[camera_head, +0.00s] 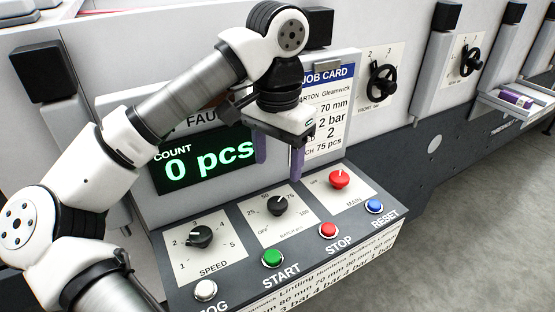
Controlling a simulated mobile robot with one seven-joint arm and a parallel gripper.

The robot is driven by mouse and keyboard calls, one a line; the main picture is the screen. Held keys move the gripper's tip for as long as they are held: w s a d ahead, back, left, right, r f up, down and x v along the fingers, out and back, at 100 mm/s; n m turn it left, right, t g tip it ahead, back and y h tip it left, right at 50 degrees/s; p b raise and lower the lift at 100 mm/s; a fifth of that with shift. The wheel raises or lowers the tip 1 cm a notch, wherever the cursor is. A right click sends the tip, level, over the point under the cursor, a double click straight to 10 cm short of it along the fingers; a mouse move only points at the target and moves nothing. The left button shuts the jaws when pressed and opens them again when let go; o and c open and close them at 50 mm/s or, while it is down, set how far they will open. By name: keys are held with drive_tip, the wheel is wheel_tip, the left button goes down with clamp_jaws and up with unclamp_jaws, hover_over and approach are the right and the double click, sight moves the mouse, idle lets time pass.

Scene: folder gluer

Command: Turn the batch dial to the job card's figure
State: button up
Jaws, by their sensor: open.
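The batch dial (278,206) is the black middle knob on the sloped panel, with marks for OFF, 25, 50, 75 and 100. Its white pointer line is directed upward and slightly right, roughly between 50 and 75; the exact setting is hard to read. The job card (328,118) stands behind the panel, partly hidden by my arm; its bottom line reads 75 pcs. My gripper (279,162) is open and empty, its two purple fingers pointing down, above and behind the batch dial and apart from it.
The speed dial (199,237) is left of the batch dial, and the red main knob (339,179) right of it. Green start (272,258), red stop (327,230) and blue reset (374,206) buttons line the front. The display (205,160) reads 0 pcs.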

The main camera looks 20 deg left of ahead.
wheel_tip(320, 180, up, 4)
drive_tip(key=p, duration=0.2)
drive_tip(key=shift+r+p, duration=0.2)
drive_tip(key=shift+p, duration=0.1)
